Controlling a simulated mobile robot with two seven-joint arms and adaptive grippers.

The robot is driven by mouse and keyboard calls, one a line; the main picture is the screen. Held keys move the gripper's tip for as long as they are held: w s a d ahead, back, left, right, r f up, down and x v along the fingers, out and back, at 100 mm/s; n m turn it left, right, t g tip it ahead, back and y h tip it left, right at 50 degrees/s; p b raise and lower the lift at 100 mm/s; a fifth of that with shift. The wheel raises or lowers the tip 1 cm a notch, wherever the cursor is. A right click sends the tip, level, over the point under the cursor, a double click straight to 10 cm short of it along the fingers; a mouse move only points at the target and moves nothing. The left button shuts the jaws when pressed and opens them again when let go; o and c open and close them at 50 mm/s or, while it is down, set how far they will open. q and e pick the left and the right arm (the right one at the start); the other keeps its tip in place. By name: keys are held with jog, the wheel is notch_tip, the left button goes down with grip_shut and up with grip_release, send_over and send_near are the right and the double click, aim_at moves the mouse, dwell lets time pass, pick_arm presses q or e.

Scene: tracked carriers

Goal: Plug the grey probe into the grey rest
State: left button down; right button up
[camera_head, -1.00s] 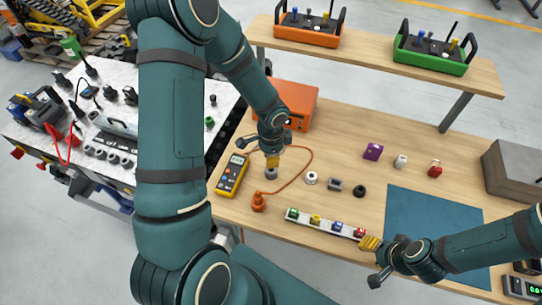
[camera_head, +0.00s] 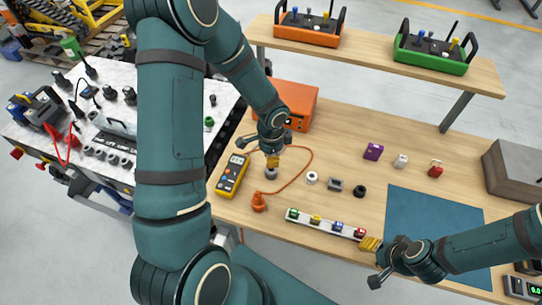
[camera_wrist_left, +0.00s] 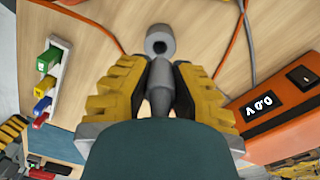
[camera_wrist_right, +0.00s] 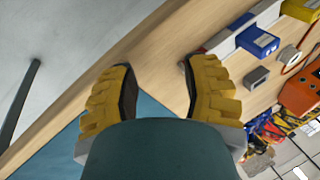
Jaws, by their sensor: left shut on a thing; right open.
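My left gripper (camera_head: 272,160) is shut on the grey probe (camera_wrist_left: 161,92), which points out between its yellow fingers. In the head view the fingers hide most of the probe. The grey rest (camera_head: 270,174) stands on the bench just below the left gripper. In the left wrist view the grey rest (camera_wrist_left: 160,38) shows its dark round hole, just beyond the probe's tip. The tip looks apart from the hole, slightly short of it in that picture. My right gripper (camera_head: 370,244) is open and empty near the front edge of the bench; its spread fingers show in the right wrist view (camera_wrist_right: 158,80).
A yellow multimeter (camera_head: 232,176) lies left of the rest, with an orange cable (camera_head: 307,164) looping around to an orange plug (camera_head: 259,202). A white ring (camera_head: 311,178), a grey block (camera_head: 335,185) and a black ring (camera_head: 359,191) stand to the right. A connector strip (camera_head: 325,225) lies in front.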

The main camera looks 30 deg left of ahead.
aim_at(368, 258)
pick_arm(q)
jog(key=shift+f+b, duration=0.65)
jog(key=shift+f, duration=0.1)
pick_arm(e)
jog(key=shift+f, duration=0.65)
